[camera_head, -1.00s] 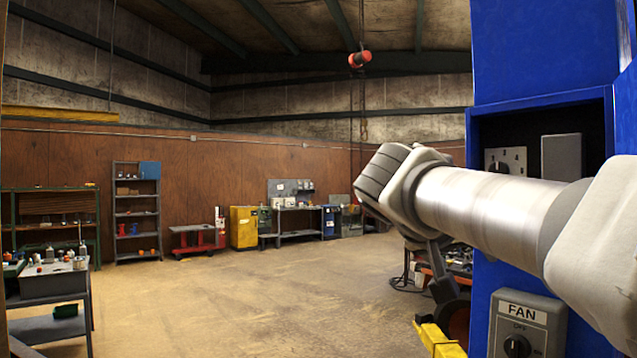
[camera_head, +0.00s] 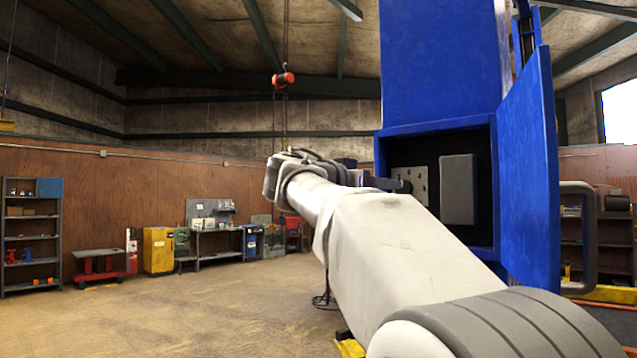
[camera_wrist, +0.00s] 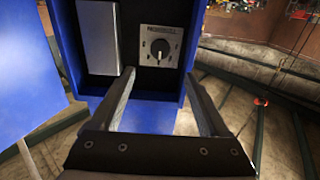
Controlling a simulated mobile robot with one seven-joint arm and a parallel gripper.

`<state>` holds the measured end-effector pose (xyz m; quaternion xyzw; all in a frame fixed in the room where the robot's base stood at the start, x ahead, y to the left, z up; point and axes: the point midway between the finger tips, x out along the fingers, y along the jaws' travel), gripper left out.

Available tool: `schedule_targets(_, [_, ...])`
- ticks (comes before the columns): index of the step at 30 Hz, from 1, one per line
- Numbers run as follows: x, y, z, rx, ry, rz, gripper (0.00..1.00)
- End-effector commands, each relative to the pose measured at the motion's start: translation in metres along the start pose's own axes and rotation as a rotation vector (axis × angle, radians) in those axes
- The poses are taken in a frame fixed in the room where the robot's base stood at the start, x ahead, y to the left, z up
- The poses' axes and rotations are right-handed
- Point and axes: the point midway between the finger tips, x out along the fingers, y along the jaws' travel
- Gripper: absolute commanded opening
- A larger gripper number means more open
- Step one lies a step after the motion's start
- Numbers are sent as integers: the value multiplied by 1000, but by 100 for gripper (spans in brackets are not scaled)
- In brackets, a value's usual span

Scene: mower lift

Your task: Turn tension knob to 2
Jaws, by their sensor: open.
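The tension knob (camera_wrist: 158,48) is a dark round knob with a pale pointer line on a light square dial plate (camera_wrist: 146,57), inside the recess of a blue cabinet (camera_head: 437,127). The wrist view shows it beyond my fingers; its marks are too small to read. In the head view the dial plate (camera_head: 408,178) shows, with the knob partly hidden behind a dark part at the end of my arm. My gripper (camera_wrist: 163,85) is open and empty, its two fingers apart, with the knob between and ahead of them, not touching.
A grey box (camera_head: 457,190) sits beside the dial in the recess and also shows in the wrist view (camera_wrist: 98,38). The blue cabinet door (camera_head: 535,170) stands open to the right. Shop floor at left (camera_head: 190,310) is clear.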

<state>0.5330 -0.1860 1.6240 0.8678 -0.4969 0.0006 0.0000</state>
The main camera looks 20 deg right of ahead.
Motion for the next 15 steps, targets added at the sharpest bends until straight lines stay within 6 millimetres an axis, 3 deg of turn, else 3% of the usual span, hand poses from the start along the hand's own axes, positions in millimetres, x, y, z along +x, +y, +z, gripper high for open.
schedule_targets(9, [70, 0, -3, -3, -2, 4, 79])
schedule_targets(15, [98, 0, -1, -1, -2, 1, 79])
